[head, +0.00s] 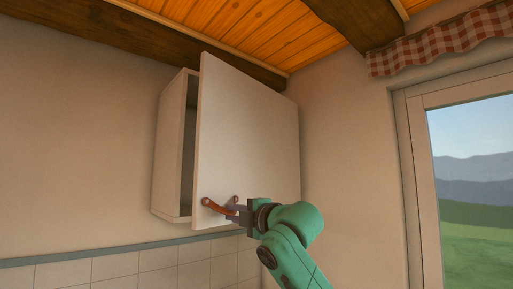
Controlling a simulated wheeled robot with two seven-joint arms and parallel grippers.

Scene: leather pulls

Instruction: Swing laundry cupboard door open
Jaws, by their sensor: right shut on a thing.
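The white laundry cupboard (172,150) hangs on the wall in the middle of the head view. Its door (250,130) stands partly open, swung out from the left, with a dark gap showing between its left edge and the cupboard body. A brown leather pull (217,207) is fixed near the door's lower left corner. My right gripper (234,212) is shut on the leather pull, with its arm coming up from below right. The fingertips partly hide the pull. My left gripper is not in view.
A window (470,170) with a checked valance (440,42) is on the right. Wooden beams and an orange plank ceiling (235,32) are close above the cupboard. Tiles (110,266) line the wall below. The wall left of the cupboard is bare.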

